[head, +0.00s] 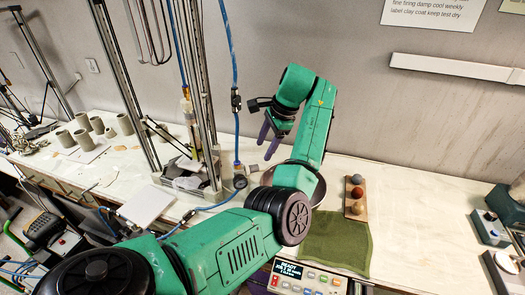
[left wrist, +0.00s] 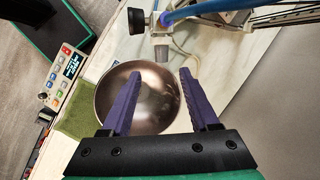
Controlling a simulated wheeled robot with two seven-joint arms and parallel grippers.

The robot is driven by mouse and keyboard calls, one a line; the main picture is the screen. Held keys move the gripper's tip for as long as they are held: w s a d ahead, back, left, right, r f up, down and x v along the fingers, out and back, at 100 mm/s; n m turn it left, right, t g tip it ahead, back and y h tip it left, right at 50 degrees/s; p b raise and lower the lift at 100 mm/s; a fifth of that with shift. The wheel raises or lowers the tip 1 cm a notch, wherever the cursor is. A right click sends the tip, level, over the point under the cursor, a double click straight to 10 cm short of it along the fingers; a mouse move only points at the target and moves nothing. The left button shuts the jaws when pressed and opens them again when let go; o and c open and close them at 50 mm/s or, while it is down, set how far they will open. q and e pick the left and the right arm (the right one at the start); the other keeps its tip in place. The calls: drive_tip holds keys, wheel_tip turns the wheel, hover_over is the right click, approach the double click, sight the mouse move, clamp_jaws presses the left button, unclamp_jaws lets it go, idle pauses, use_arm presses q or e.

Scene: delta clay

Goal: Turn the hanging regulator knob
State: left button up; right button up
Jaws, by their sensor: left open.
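The hanging regulator (head: 237,172) is at the lower end of a blue hose, left of my left gripper in the head view. Its black round part (head: 240,182) faces the camera. In the left wrist view the regulator (left wrist: 160,22) is at the top, with a black knob (left wrist: 137,20) on its left side and a grey cup below. My left gripper (head: 268,148) has purple fingers, open and empty. In the left wrist view its fingertips (left wrist: 160,74) point toward the regulator, with a visible gap between them. My right gripper is not in view.
A metal bowl (left wrist: 140,97) lies below the left fingers. A green cloth (head: 335,242), a wooden board with coloured balls (head: 355,207) and a control panel (head: 305,280) are near my left arm. Metal posts (head: 195,80) stand left of the regulator. The right bench is partly clear.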

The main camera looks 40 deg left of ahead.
use_arm(q)
drive_tip(key=s+f+t+y+b, duration=0.1)
drive_tip(key=f+y+b, duration=0.1)
drive_tip(key=b, duration=0.3)
drive_tip(key=s+f+n+t+y+b, duration=0.1)
drive_tip(key=f+y+b, duration=0.2)
drive_tip(key=b, duration=0.2)
drive_tip(key=s+f+n+t+y+b, duration=0.1)
drive_tip(key=f+y+b, duration=0.1)
drive_tip(key=b, duration=0.4)
drive_tip(key=shift+s+a+f+y, duration=0.1)
drive_tip(key=shift+a+f+y, duration=0.1)
drive_tip(key=shift+y, duration=0.5)
drive_tip(key=t+y+b, duration=0.2)
drive_tip(key=t+b, duration=0.2)
approach(250, 169)
drive_tip(key=w+d+f, duration=0.1)
drive_tip(key=d, duration=0.1)
drive_tip(key=p+x, duration=0.4)
drive_tip(key=x, duration=1.1)
drive_tip(key=shift+w+r+m, duration=0.15)
drive_tip(key=shift+r+m, duration=0.05)
drive_tip(key=shift+m, duration=0.2)
clamp_jaws()
drive_tip(key=shift+r+t+y+b, duration=0.25)
drive_tip(key=shift+t+y+b, duration=0.4)
drive_tip(key=shift+b, duration=1)
